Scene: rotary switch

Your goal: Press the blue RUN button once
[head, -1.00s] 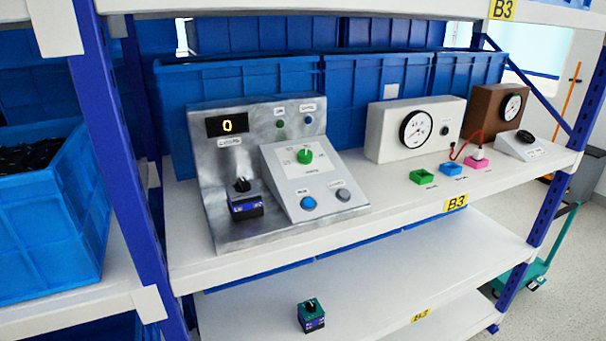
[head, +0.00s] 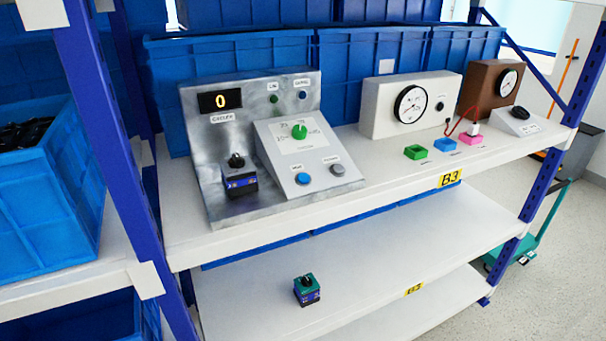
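The blue RUN button (head: 302,179) is on the lower left of the sloped control box (head: 318,158), beside a grey button (head: 337,170). A green rotary knob (head: 299,131) is above them on the same face. The box stands on a grey metal test panel (head: 196,130) whose display (head: 220,101) reads 0. A small dark blue switch block with a black knob (head: 240,177) sits at the panel's left. Neither of my grippers shows in the head view.
A white meter box (head: 375,108), a brown meter box (head: 483,90) and green, blue and pink blocks (head: 445,145) stand on the right of the shelf (head: 400,176). A green-topped switch block (head: 307,290) is on the lower shelf. Blue crates (head: 230,52) are behind.

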